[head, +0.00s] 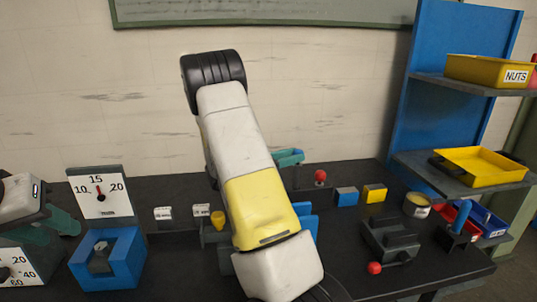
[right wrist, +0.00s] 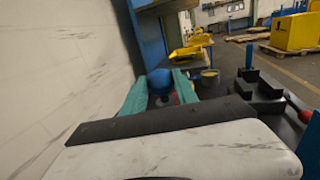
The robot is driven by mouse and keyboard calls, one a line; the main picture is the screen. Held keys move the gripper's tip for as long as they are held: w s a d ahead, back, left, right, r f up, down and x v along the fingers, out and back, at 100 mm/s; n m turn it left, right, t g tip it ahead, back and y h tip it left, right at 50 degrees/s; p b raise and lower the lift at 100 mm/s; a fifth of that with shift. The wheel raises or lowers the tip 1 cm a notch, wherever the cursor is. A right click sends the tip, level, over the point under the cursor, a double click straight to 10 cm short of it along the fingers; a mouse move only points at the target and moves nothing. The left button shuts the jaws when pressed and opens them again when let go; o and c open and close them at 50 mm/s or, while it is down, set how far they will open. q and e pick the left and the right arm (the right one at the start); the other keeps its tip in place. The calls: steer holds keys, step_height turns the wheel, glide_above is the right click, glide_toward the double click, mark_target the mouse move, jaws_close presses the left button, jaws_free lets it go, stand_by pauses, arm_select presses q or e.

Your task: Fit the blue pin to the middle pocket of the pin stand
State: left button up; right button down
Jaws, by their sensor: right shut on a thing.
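My right gripper (right wrist: 160,88) is shut on the blue pin (right wrist: 160,78), whose rounded blue top shows between the teal fingers in the right wrist view. In the head view my right arm hides most of this gripper; teal finger parts (head: 289,158) show beside the arm, above the table. The pin's lower end is hidden. The pin stand cannot be made out clearly; a yellow knob-topped piece (head: 218,220) stands just left of my arm, and what is behind the arm is hidden. My left gripper (head: 62,222) is at the left edge, with its finger opening unclear.
Blue and yellow blocks (head: 374,193), a round tin (head: 416,205) and a dark clamp with a red knob (head: 375,267) are right. Shelves with yellow trays (head: 480,166) stand far right. A red ball (head: 320,175) is near the teal fingers.

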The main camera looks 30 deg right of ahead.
steer(key=shift+f, duration=1.7)
steer(key=shift+r, duration=0.15)
steer(key=shift+r, duration=1.95)
steer(key=shift+f, duration=3)
steer(key=c, duration=0.9)
jaws_free()
steer(key=shift+w+a+f, duration=0.1)
steer(key=shift+a, duration=1.9)
steer(key=shift+w+a+f, duration=0.1)
steer(key=shift+a, duration=1.85)
